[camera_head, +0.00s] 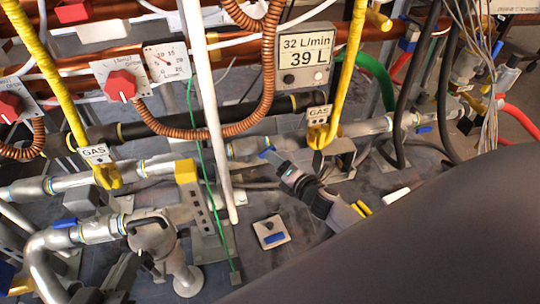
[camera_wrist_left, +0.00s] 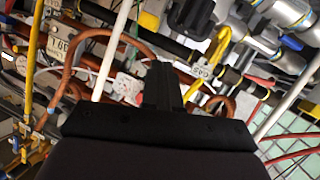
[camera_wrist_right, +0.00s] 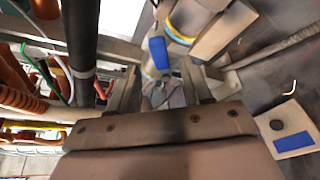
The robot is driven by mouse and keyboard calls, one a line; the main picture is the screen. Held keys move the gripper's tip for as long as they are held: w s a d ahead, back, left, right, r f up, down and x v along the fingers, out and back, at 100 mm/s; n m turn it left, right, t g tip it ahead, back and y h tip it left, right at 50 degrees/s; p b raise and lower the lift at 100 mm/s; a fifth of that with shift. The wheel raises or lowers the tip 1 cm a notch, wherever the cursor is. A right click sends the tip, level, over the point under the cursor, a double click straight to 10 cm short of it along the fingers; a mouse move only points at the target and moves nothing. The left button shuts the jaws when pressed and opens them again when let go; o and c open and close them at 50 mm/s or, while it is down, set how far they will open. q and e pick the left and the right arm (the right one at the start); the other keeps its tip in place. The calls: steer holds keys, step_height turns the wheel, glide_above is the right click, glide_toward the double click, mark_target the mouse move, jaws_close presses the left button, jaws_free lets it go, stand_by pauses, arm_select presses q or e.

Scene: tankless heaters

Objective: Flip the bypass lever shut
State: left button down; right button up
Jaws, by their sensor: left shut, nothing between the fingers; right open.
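A small blue lever (camera_wrist_right: 158,52) shows in the right wrist view, just beyond my right gripper (camera_wrist_right: 163,80). It sits beside a metal pipe joint with a yellow ring. The right gripper's fingers are apart with a gap between them; I cannot tell whether they touch the lever. In the head view one blue lever (camera_head: 268,152) is at the middle pipe and another (camera_head: 425,128) is at the right. I cannot tell which is the bypass lever. My left gripper (camera_wrist_left: 162,75) is shut and empty, in front of pipes. I cannot make out either gripper in the head view.
A dark part of my arm covers the head view's lower right. A small plate (camera_head: 272,232) has a blue patch.

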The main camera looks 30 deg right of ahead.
steer(key=shift+b+x, duration=0.75)
steer(key=shift+x, duration=1.65)
jaws_close()
